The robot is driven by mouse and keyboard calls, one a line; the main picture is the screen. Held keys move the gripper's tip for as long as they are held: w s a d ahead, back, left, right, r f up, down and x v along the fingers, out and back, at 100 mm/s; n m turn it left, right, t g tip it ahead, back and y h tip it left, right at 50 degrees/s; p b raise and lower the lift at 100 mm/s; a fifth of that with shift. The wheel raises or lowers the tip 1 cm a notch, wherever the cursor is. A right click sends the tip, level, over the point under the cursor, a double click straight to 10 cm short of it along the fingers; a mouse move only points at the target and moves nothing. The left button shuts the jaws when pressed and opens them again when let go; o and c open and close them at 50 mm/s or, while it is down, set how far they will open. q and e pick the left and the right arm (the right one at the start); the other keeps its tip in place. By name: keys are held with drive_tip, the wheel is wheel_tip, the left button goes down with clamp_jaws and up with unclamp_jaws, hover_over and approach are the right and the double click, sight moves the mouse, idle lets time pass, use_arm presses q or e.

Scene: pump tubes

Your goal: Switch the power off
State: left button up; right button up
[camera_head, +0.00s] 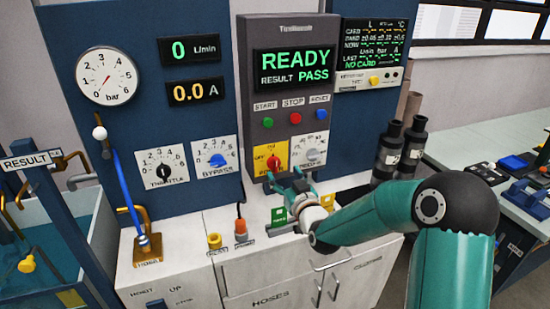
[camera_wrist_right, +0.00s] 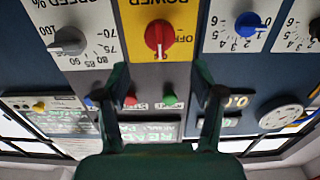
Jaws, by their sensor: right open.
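The power switch is a red knob (camera_head: 273,162) on a yellow plate (camera_head: 265,151) at the lower left of the grey control panel. In the head view the plate reads ON above the knob and OFF to its left. In the right wrist view the picture is upside down; the red knob (camera_wrist_right: 158,35) stands bar-vertical, its pale mark towards the bottom, which is the ON side. My right gripper (camera_head: 290,184) is just in front of and below the knob. Its fingers (camera_wrist_right: 162,82) are open and empty, spread to either side of the knob's line. My left gripper is not visible.
A grey speed knob (camera_head: 313,155) sits right of the power plate, and a blue bypass knob (camera_head: 217,160) to its left. Start, stop and reset buttons (camera_head: 295,118) are above. The display (camera_head: 294,65) reads READY, RESULT PASS. A white cabinet top (camera_head: 190,245) lies below.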

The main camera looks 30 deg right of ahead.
sight(276, 164)
drive_tip(key=p+x, duration=0.2)
drive_tip(key=x, duration=0.5)
drive_tip(key=shift+w+d, duration=0.1)
drive_tip(key=shift+w, duration=0.2)
drive_tip(key=shift+c, duration=0.3)
drive_tip(key=c, duration=1)
drive_tip(key=shift+c, duration=0.3)
